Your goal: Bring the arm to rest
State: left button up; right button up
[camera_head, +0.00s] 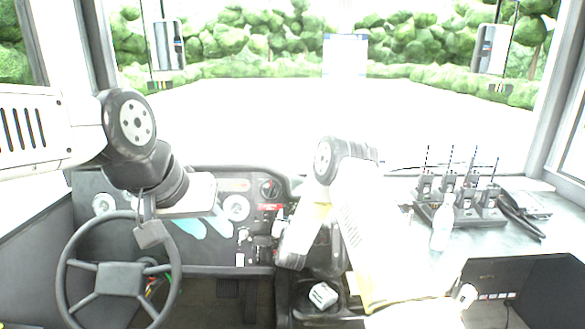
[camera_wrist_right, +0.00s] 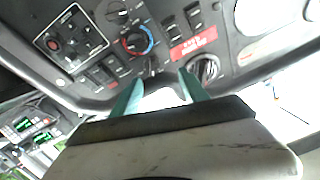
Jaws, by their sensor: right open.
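My left gripper (camera_head: 216,234) hangs in front of the dashboard, right of the steering wheel (camera_head: 121,278). Its two teal fingers are spread with nothing between them. My right gripper (camera_wrist_right: 161,76) shows in the right wrist view with its teal fingers apart and empty. It faces the dash panel, near a rotary dial (camera_wrist_right: 137,41), a red label (camera_wrist_right: 193,49) and a black knob (camera_wrist_right: 206,67). In the head view the right arm reaches down and left towards the middle of the dash, and its fingers are hard to make out there.
Several handheld radios (camera_head: 461,198) stand in a charger on the right counter, beside a clear bottle (camera_head: 442,228) and a black handset (camera_head: 519,212). A small white box (camera_head: 323,295) lies low in the centre. An open compartment (camera_head: 490,292) is below the counter.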

notch_tip(320, 180, up, 16)
jog(key=s+d+f+n+g+y, duration=0.1)
jog(key=s+d+n+g+y, duration=0.1)
jog(key=d+g, duration=0.1)
jog(key=s+d+r+g, duration=0.2)
jog(key=s+d+r, duration=0.2)
jog(key=s+r, duration=0.7)
jog(key=s+d+g, duration=0.2)
jog(key=s+d, duration=0.2)
jog(key=s, duration=1.2)
jog(key=s+d+r+n+g, duration=0.1)
jog(key=s+d+g, duration=0.2)
jog(key=s, duration=1.3)
jog(key=shift+d+r+n, duration=0.3)
jog(key=shift+d, duration=0.35)
jog(key=shift+s, duration=0.1)
